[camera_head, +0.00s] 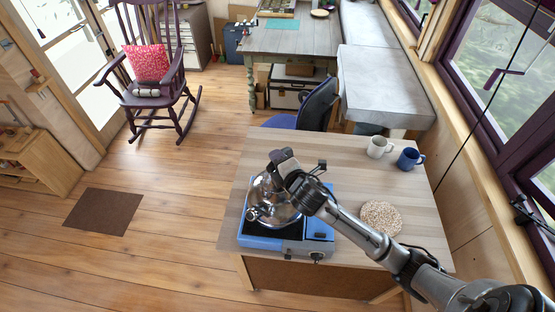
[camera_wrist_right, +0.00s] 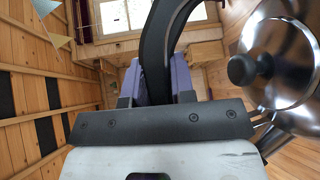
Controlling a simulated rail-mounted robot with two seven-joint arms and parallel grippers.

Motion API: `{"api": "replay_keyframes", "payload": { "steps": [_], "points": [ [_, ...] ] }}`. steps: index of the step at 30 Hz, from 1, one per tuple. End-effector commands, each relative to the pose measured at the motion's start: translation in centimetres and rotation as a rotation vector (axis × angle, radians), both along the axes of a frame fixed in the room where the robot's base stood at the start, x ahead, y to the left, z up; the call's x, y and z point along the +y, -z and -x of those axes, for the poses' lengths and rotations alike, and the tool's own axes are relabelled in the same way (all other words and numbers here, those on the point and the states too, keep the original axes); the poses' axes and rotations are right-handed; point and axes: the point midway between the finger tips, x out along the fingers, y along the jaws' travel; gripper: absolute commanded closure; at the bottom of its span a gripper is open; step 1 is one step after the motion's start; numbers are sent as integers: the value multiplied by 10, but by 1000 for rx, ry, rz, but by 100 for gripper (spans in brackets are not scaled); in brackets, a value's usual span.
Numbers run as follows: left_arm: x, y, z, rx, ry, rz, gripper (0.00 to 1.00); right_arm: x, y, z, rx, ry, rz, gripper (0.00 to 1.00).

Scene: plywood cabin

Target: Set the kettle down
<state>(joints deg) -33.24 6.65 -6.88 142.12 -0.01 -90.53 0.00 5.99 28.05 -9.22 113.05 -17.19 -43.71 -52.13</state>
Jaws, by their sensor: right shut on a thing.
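The shiny metal kettle (camera_head: 275,208) is over the blue camping stove (camera_head: 262,242) at the left of the wooden table; I cannot tell whether it touches the stove. My right gripper (camera_head: 283,160) is above the kettle and partly hides it. In the right wrist view the gripper (camera_wrist_right: 157,90) is shut on the kettle's black curved handle (camera_wrist_right: 155,45). The kettle's lid with its black knob (camera_wrist_right: 243,69) shows at the right of that view. A round speckled mat (camera_head: 381,217) lies bare on the table, right of my forearm. My left gripper is not in view.
A white mug (camera_head: 380,147) and a blue mug (camera_head: 410,158) stand at the table's far right. The tabletop (camera_head: 340,160) between them and the stove is clear. A chair (camera_head: 318,105) is at the far edge. Windows (camera_head: 510,70) line the right side.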

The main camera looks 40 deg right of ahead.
Motion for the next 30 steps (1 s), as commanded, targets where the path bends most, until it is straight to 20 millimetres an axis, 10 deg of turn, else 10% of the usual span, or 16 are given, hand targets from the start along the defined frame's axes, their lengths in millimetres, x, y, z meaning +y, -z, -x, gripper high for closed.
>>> {"api": "replay_keyframes", "payload": {
  "steps": [22,23,30],
  "points": [
    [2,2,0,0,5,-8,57,0,1,-1,-12,-1,1,100],
    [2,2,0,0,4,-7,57,0,1,-1,-12,-1,1,76],
    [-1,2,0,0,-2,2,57,0,3,0,-7,-1,1,53]
  ]
}}
